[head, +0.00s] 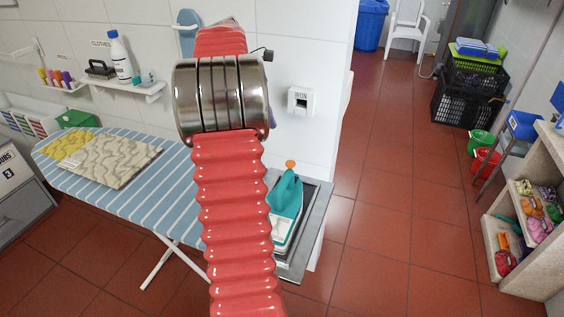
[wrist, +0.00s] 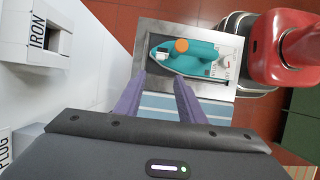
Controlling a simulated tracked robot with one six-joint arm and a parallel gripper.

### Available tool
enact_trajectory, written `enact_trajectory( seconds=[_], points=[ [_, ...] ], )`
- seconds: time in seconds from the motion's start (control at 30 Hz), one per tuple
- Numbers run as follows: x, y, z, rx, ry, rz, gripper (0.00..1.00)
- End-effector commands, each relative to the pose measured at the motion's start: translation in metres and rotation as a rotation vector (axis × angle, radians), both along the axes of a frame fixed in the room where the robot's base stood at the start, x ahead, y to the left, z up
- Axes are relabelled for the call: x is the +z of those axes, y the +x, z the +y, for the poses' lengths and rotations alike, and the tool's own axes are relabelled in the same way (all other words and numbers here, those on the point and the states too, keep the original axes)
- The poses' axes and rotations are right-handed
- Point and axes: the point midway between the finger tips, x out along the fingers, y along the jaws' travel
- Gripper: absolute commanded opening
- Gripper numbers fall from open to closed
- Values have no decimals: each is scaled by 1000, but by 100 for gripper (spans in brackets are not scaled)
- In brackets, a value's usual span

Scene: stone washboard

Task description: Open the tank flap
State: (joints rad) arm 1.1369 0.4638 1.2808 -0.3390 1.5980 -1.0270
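A teal iron (head: 287,203) rests on a grey metal tray (head: 316,215) at the end of the ironing board. It also shows in the wrist view (wrist: 205,58). A round orange part (wrist: 181,46) sits on the iron near its narrow end; it shows in the head view too (head: 290,163). I cannot tell whether this is the tank flap, and no other flap can be made out. My gripper (wrist: 159,77) is open, with its two purple fingers apart and nothing between them. The fingertips point at the iron's near side. My arm mostly hides the gripper in the head view.
The striped ironing board (head: 125,185) lies left of the tray, with a folded cloth (head: 110,160) on it. A white wall with an IRON socket (head: 301,101) stands behind the tray. Open red floor (head: 370,210) lies to the right, before a shelf (head: 520,235).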

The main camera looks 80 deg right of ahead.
Motion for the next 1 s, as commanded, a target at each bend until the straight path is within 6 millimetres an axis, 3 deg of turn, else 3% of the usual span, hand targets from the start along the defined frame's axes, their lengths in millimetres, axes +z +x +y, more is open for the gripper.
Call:
enact_trajectory(
  seconds=[0.8, 1.0],
  points=[
    [-106, -44, 5, -1, 3, 1, 36],
    [-121, -50, 5, 1, 1, 0, 36]
  ],
)
